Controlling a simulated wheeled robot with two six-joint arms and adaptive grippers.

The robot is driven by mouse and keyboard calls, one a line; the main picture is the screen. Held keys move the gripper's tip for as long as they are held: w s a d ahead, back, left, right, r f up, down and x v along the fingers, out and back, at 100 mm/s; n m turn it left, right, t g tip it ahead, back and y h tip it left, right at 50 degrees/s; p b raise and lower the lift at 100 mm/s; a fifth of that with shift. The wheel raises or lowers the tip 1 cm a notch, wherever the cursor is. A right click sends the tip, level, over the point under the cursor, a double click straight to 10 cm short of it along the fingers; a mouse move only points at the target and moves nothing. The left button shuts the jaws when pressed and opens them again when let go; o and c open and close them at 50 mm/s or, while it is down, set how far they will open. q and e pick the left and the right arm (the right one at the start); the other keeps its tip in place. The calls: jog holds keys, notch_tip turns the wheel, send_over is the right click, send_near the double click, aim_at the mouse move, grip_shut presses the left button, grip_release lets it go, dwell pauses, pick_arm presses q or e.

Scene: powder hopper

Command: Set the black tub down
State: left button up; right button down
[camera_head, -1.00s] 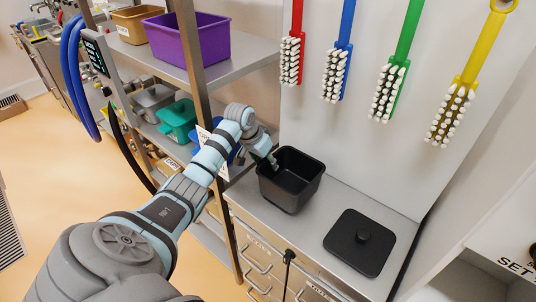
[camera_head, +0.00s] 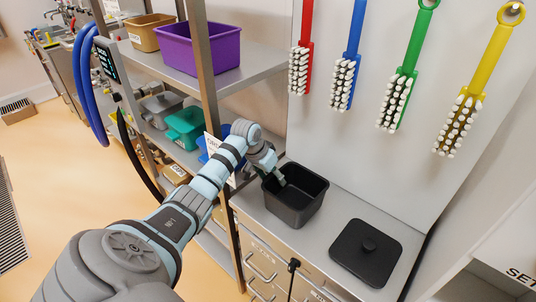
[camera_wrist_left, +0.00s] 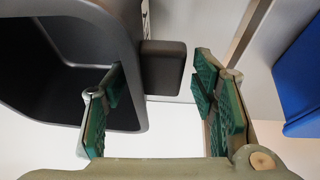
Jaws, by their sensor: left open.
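The black tub (camera_head: 296,208) stands upright on the grey counter (camera_head: 318,235), open at the top and looking empty. My left gripper (camera_head: 278,179) is at the tub's left rim, with its tip seen against the tub's inside. In the left wrist view the gripper (camera_wrist_left: 160,108) has its two green-padded fingers spread apart. The tub's rim (camera_wrist_left: 122,45) and a dark block-like tab (camera_wrist_left: 162,66) on its side show between and beyond the fingers. The left finger overlaps the tub opening; I cannot tell whether either finger touches it. My right gripper is not in view.
A black lid with a knob (camera_head: 366,252) lies on the counter right of the tub. Brushes, such as the green one (camera_head: 398,98), hang on the wall behind. A purple bin (camera_head: 198,48) is on the shelf.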

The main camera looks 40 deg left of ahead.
pick_arm(q)
jog(key=v, duration=1.1)
jog(key=shift+r+p, duration=0.15)
jog(key=shift+p, duration=0.15)
